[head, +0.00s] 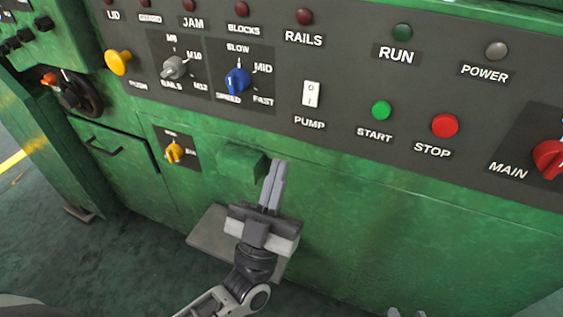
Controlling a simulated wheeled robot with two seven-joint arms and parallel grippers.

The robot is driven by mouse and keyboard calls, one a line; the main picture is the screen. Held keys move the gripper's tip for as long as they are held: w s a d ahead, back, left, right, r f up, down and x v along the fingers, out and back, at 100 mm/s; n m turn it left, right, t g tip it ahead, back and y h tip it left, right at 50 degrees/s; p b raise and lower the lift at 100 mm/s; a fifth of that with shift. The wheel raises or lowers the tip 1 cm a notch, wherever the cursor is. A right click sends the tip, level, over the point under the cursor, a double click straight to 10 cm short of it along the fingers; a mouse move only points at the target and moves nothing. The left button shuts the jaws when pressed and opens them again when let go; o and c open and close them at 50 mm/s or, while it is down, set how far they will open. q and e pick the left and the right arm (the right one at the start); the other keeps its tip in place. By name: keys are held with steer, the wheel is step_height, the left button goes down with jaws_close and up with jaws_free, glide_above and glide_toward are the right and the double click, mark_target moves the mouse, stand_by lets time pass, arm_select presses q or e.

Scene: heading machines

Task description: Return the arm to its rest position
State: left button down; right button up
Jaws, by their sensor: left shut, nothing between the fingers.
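My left gripper (277,170) is in the middle of the head view, its fingers pointing up toward the machine. Its two grey fingers are together with nothing between them. It is in front of the green machine front, below the control panel, and appears clear of the knobs and buttons. Its arm comes up from the bottom edge. Small grey parts, likely my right gripper (407,313), just show at the bottom edge; most of it is cut off.
The dark control panel (350,135) carries a yellow push button (118,62), blue speed knob (237,81), white pump switch (311,94), green START (381,110), red STOP (445,125) and red MAIN knob (550,159). A green block (240,162) and grey plate (208,238) jut out near my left gripper.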

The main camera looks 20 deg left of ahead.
steer(key=shift+s+f, duration=0.1)
stand_by(0.3)
